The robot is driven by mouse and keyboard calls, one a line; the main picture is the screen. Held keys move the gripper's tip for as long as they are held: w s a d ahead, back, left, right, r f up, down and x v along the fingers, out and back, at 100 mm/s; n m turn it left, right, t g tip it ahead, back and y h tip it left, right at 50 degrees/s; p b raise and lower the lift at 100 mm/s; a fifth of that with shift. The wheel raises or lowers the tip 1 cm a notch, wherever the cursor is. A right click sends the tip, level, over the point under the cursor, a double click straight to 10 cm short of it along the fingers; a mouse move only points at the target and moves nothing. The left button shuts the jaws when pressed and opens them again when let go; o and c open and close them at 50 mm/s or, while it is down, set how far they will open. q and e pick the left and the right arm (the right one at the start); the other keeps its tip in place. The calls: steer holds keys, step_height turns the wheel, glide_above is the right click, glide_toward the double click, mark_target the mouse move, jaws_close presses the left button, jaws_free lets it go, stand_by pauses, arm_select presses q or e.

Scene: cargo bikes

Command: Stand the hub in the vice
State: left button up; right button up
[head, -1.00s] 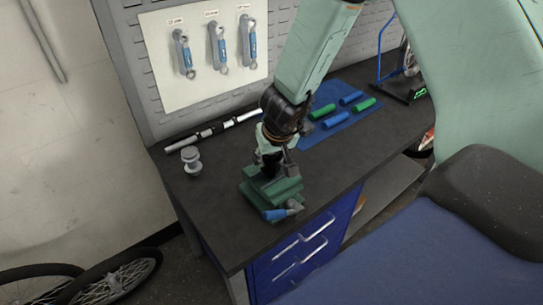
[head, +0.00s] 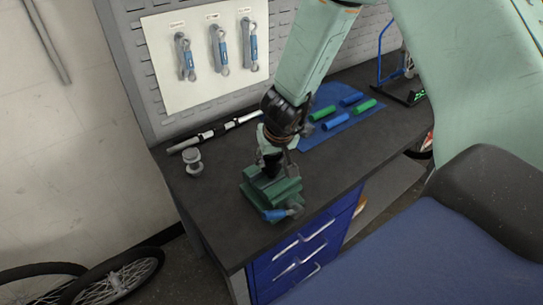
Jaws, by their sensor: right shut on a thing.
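The green vice (head: 287,190) stands on the dark workbench near its front edge, with a blue-gripped handle (head: 275,214) at its front. My right gripper (head: 272,162) points down at the top of the vice. It is shut on a dark part at the vice jaws, which looks like the hub. The fingers hide most of it, so I cannot tell whether it is seated between the jaws. A grey spool-shaped piece with two flanges (head: 193,163) stands upright on the bench, to the left of the vice and apart from it. My left gripper is not in view.
A metal tube tool (head: 213,132) lies at the back of the bench (head: 225,210). A blue mat (head: 318,138) with green and blue grips is at the right. Wrenches hang on a white board (head: 203,85). A wheel (head: 115,278) is on the floor at lower left.

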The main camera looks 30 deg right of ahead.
steer(key=shift+w+f, duration=0.1)
steer(key=shift+w, duration=0.2)
steer(key=shift+a, duration=0.1)
steer(key=o, duration=1.2)
steer(key=shift+s, duration=0.2)
steer(key=shift+c, duration=0.2)
steer(key=o, duration=0.3)
steer(key=shift+o, duration=0.2)
steer(key=shift+w, duration=0.1)
steer(key=v, duration=1.2)
